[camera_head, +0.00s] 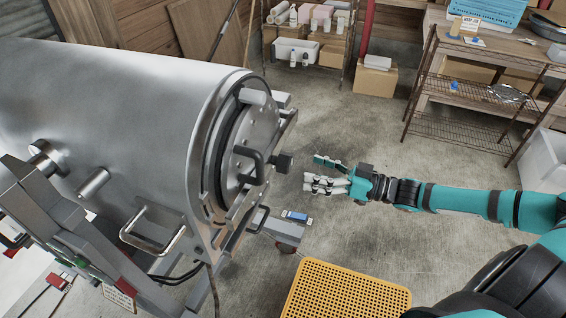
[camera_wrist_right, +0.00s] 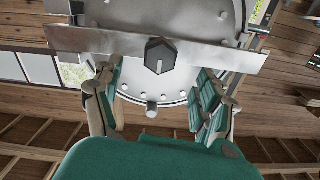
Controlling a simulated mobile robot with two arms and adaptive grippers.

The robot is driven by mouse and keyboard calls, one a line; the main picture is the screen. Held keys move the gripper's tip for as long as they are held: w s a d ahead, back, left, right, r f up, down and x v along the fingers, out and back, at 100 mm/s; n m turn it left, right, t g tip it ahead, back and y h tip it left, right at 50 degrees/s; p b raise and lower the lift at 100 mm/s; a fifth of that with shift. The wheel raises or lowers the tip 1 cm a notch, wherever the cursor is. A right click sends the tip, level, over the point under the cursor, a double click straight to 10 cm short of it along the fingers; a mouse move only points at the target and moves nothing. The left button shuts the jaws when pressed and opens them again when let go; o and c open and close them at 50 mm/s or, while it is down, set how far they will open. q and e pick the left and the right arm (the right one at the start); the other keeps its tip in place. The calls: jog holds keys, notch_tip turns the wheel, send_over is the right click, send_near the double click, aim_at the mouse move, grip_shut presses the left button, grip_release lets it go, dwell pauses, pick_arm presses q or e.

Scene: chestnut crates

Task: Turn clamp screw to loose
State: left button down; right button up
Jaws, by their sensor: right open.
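The clamp screw (camera_head: 284,163) is a dark knob on the front of the large metal drum's round door (camera_head: 240,155). In the right wrist view the clamp screw (camera_wrist_right: 160,52) shows as a black hexagonal head with a light line on it, set on a flat metal bar (camera_wrist_right: 105,41). My right gripper (camera_head: 312,172) is open and empty, just right of the knob and apart from it. In the wrist view its fingers (camera_wrist_right: 155,88) are spread to either side, below the knob. My left gripper is not in view.
The metal drum (camera_head: 110,95) fills the left side, with a loop handle (camera_head: 150,232) low on it. A yellow perforated crate (camera_head: 345,292) stands on the floor below my right arm. Wire shelves (camera_head: 460,105) stand at the back right.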

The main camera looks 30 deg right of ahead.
aim_at(292, 165)
jog(key=p+x, duration=0.1)
jog(key=x, duration=0.7)
jog(key=shift+r+p, duration=0.1)
jog(key=shift+p, duration=0.25)
jog(key=shift+w+a, duration=0.25)
jog(key=c, duration=1.2)
